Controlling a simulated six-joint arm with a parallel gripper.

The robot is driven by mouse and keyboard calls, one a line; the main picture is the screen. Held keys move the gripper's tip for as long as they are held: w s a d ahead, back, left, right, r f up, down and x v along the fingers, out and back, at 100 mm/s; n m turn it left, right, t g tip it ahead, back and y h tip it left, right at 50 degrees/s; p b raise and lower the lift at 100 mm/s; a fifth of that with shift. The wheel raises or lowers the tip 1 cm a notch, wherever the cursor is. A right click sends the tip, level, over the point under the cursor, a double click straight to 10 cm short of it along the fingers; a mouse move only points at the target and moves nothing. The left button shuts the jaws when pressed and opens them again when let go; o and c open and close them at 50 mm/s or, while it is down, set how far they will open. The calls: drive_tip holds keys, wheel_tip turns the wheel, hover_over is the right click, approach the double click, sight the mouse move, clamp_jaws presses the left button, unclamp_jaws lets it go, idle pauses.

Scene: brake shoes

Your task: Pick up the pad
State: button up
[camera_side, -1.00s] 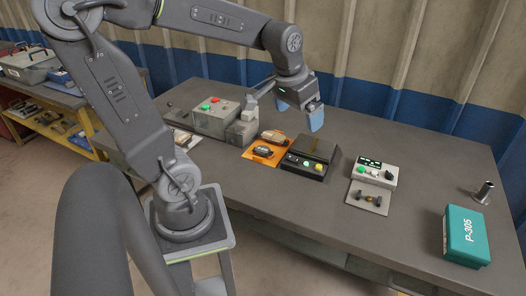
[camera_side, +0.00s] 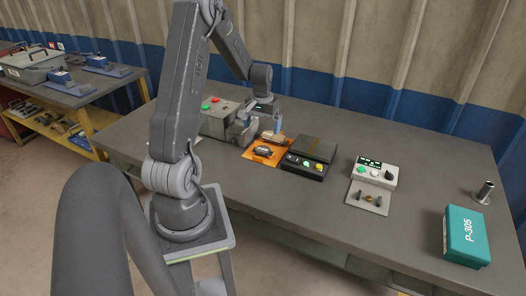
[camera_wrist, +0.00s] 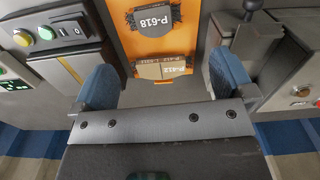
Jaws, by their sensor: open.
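One pad (camera_wrist: 155,20) is marked P-618, and the other pad (camera_wrist: 160,68) reads P-612. In the side view, the nearer pad (camera_side: 263,152) sits toward the mat's front edge; the farther one is partly hidden by my gripper. My gripper (camera_wrist: 162,68) is open, its blue fingers on either side of the P-612 pad in the wrist view. In the side view my gripper (camera_side: 266,128) is low over the mat's back part. Nothing is held. Whether a finger touches the pad I cannot tell.
A dark box with buttons (camera_side: 306,163) stands close right of the mat. A grey control box with red and green buttons (camera_side: 216,118) stands left. Farther right are a white button panel (camera_side: 372,173), a teal P-305 box (camera_side: 465,237) and a metal post (camera_side: 484,191).

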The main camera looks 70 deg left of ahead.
sight(263, 148)
wheel_tip(263, 148, down, 3)
drive_tip(key=shift+w+d+f, duration=0.1)
drive_tip(key=shift+d+f, duration=0.1)
drive_tip(key=shift+f, duration=1.15)
drive_tip(key=shift+d+f, duration=0.15)
drive_tip(key=shift+f, duration=1.2)
drive_tip(key=shift+c, duration=0.2)
drive_tip(key=c, duration=0.9)
